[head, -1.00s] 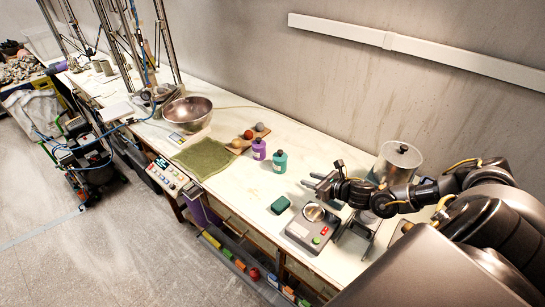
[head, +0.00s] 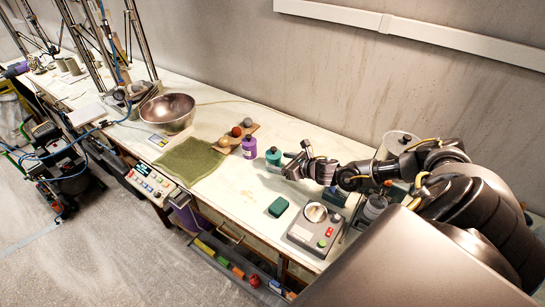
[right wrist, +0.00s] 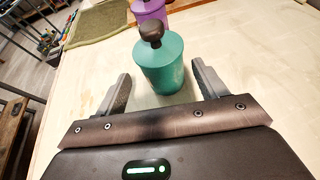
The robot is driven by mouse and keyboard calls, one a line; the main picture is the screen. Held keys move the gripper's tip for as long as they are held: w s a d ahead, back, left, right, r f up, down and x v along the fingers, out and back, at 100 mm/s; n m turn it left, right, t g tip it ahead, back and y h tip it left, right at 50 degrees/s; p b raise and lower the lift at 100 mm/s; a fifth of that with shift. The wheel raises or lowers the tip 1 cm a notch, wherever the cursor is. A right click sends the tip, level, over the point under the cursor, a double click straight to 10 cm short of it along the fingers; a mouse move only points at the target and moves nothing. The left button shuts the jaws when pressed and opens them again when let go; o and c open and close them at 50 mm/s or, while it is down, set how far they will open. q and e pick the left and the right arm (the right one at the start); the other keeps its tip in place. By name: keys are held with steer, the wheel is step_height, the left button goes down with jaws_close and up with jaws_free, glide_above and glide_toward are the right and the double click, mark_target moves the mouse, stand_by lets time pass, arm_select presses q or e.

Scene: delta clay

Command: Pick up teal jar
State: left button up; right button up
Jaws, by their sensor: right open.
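The teal jar (head: 273,157) stands upright on the white bench, with a dark knob on top. In the right wrist view the teal jar (right wrist: 161,64) stands ahead of and partly between the two fingers. My right gripper (head: 291,165) is open and empty, just to the right of the jar. In the right wrist view my right gripper (right wrist: 160,88) has a finger on each side of the jar's near part, with gaps showing. My left gripper is not in view.
A purple jar (head: 249,146) stands close left of the teal one. A wooden board with balls (head: 233,140), a green mat (head: 190,160) and a metal bowl (head: 168,113) lie further left. A dark green block (head: 278,207) and a grey device (head: 315,229) sit nearer the front edge.

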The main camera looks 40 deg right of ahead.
mark_target(279, 160)
steer(key=shift+w+f+b, duration=0.1)
steer(key=shift+w+b, duration=0.1)
steer(key=shift+b, duration=0.3)
steer(key=b+x, duration=0.1)
steer(key=x, duration=0.3)
steer(key=shift+d+b, duration=0.15)
steer(key=shift+b, duration=0.25)
steer(key=shift+w, duration=0.3)
steer(key=shift+s, duration=0.2)
steer(key=shift+c, duration=0.3)
steer(key=shift+w, duration=0.1)
steer(key=c, duration=0.9)
steer(key=shift+c, duration=0.8)
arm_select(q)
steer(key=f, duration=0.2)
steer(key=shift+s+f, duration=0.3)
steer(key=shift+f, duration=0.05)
arm_select(e)
steer(key=shift+r, duration=0.2)
